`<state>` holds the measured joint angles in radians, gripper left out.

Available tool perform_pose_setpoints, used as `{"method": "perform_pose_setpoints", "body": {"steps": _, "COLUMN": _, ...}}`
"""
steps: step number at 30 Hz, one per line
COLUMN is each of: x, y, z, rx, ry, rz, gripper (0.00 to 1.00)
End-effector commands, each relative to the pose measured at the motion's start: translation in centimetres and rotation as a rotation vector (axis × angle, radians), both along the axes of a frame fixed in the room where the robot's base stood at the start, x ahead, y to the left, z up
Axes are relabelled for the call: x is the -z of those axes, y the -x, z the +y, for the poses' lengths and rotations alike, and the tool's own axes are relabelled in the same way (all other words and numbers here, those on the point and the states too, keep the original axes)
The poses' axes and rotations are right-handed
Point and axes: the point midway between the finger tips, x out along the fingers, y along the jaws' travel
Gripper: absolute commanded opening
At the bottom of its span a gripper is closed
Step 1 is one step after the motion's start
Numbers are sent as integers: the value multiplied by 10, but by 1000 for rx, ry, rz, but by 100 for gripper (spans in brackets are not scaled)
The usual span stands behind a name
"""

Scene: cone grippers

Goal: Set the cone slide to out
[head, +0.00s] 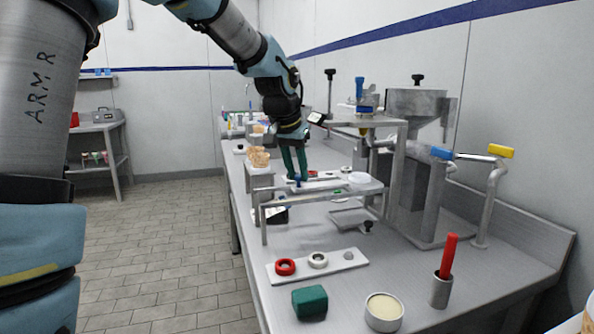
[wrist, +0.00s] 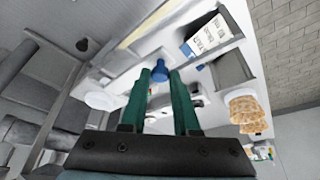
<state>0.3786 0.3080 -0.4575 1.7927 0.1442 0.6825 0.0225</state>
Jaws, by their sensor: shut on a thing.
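My gripper (head: 297,178) points down with its green fingers over a raised metal shelf (head: 338,196) in the head view. It is shut on a small blue knob (wrist: 160,70), which shows between the fingertips in the wrist view. The knob (head: 298,182) rises from a pale strip on the shelf, which I take to be the cone slide. The fingers hide part of the knob. A white label (wrist: 209,36) with dark print lies near the knob in the wrist view; its words are too small to read. Tan cones (head: 259,158) stand left of the gripper.
A white disc (head: 360,179) sits on the shelf right of the knob. A steel hopper machine (head: 415,130) stands behind at the right. In front are a green block (head: 309,302), a white strip with rings (head: 317,262), a cream-filled cup (head: 383,311) and a red-handled holder (head: 442,285).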

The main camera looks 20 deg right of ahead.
Motion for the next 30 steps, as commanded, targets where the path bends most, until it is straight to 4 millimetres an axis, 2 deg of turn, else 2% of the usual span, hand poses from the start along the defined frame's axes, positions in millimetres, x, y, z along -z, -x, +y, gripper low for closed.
{"method": "perform_pose_setpoints", "body": {"steps": 1, "x": 0, "y": 0, "z": 0, "rx": 0, "ry": 0, "rz": 0, "gripper": 7}}
{"method": "perform_pose_setpoints", "body": {"steps": 3, "x": 0, "y": 0, "z": 0, "rx": 0, "ry": 0, "rz": 0, "gripper": 0}}
{"method": "perform_pose_setpoints", "body": {"steps": 30, "x": 0, "y": 0, "z": 0, "rx": 0, "ry": 1, "rz": -1, "gripper": 0}}
